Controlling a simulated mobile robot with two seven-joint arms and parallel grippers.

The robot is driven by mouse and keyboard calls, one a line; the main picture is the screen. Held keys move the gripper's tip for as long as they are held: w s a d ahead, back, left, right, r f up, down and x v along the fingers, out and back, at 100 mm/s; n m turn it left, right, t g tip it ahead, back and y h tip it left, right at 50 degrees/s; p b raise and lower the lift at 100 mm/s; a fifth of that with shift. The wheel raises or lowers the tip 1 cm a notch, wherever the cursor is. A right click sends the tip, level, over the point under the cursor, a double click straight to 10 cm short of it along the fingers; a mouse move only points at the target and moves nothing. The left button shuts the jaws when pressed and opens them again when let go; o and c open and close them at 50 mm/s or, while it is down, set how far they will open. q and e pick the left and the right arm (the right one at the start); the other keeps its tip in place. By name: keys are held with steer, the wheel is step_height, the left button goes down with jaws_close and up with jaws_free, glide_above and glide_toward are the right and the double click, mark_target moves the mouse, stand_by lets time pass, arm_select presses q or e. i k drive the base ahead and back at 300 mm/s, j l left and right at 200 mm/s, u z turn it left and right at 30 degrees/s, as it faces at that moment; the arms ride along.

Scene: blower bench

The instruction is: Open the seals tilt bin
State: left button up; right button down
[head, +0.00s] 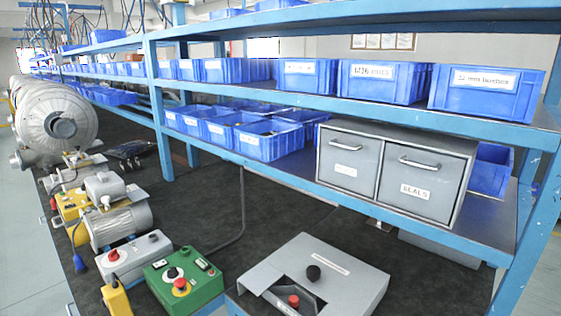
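A grey cabinet with two tilt bins sits on the lower blue shelf at the right. The right-hand bin, labelled SEALS (423,184), has a bar handle near its top and its front looks flush and shut. The left-hand bin (347,164) has the same kind of handle and also looks shut; its label is too small to read. Neither of my grippers shows in the head view.
Blue shelf edges (440,119) run above the cabinet, with blue boxes (487,92) on them. Blue bins (268,139) stand left of the cabinet. On the dark bench below are a grey control box (345,273), a green button box (183,279) and motors (118,222).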

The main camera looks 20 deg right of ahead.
mark_target(409, 189)
steer(key=z, duration=1.4)
